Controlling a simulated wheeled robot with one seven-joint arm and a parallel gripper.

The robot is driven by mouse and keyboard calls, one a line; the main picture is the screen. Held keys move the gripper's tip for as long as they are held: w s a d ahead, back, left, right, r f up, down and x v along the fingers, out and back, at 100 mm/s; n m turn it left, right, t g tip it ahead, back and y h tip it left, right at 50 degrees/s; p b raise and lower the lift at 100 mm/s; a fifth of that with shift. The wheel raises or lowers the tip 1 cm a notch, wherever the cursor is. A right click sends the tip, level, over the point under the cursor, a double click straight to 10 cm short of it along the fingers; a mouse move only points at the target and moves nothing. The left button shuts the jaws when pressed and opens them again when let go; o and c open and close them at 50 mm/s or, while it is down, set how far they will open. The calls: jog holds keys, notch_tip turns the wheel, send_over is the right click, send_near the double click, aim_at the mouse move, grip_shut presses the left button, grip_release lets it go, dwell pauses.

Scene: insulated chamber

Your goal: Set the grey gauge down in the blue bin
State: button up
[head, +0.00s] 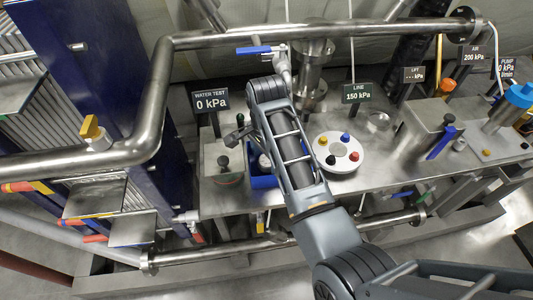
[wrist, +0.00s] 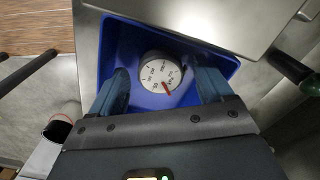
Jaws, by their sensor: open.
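The grey gauge, with a white dial and a red needle, lies face up inside the blue bin in the wrist view; the gauge (wrist: 161,73) is near the middle of the bin floor. The blue bin (wrist: 112,37) surrounds it, and a small part of the bin (head: 262,182) shows in the head view behind my arm. My gripper (wrist: 162,84) is open, with one finger on each side of the gauge and gaps visible between fingers and dial. In the head view my arm hides most of the bin and the gripper.
A white round plate (head: 341,153) with coloured knobs stands right of my arm. A black-knobbed fixture (head: 224,168) stands left of the bin. A steel pipe (head: 160,85) runs along the left and back. Display signs (head: 357,93) stand behind the bench.

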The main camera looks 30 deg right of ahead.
aim_at(266, 159)
notch_tip(266, 159, up, 8)
jog(key=shift+w+r, duration=0.1)
jog(key=shift+r, duration=2.05)
